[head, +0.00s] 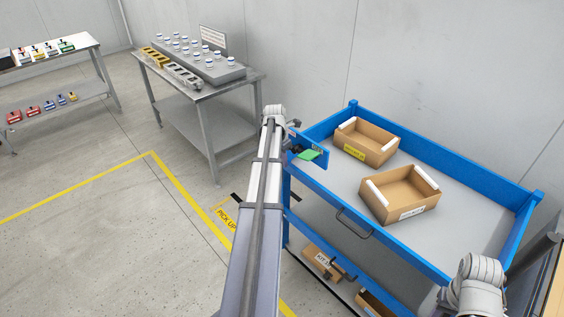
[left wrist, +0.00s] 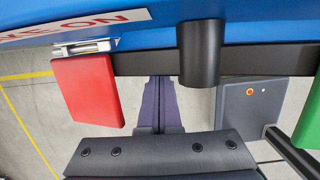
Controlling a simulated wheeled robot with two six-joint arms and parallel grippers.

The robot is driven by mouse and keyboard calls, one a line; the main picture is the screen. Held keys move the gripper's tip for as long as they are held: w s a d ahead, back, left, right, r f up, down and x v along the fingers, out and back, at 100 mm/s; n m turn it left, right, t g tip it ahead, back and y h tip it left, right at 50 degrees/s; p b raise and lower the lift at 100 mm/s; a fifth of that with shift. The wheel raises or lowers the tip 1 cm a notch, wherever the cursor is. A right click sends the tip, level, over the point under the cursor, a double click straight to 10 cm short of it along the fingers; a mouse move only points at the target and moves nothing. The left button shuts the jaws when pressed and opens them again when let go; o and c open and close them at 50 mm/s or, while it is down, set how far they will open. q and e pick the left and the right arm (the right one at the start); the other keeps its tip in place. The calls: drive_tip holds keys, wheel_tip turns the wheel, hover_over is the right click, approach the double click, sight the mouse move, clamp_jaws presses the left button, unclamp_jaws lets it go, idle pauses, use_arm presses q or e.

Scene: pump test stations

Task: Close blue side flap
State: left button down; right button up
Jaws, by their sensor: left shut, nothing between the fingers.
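The blue side flap (head: 320,156) is at the left end of the blue cart, standing at an angle to the cart's end rail; I cannot tell its exact opening. A green plate (head: 309,154) is at its face. In the left wrist view a blue panel (left wrist: 250,27) with part of a white label fills the top, with a red plate (left wrist: 87,90) on a metal hinge at left and a green piece (left wrist: 309,122) at right. My left gripper (head: 295,124) is shut and empty, close to the flap; contact is unclear. My right gripper is out of view.
The blue cart (head: 345,195) holds two open cardboard boxes on top and more boxes on its lower shelf. A grey table (head: 215,88) with bottles stands behind left. A shelf table (head: 70,92) is at far left. The floor between has yellow lines and free room.

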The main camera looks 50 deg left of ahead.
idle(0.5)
use_arm(q)
drive_tip(key=s+f+b, duration=0.2)
drive_tip(key=s, duration=0.2)
wheel_tip(320, 180, up, 10)
drive_tip(key=p, duration=1)
drive_tip(key=shift+s+r, duration=0.2)
drive_tip(key=shift+r, duration=0.05)
drive_tip(key=shift+f, duration=0.1)
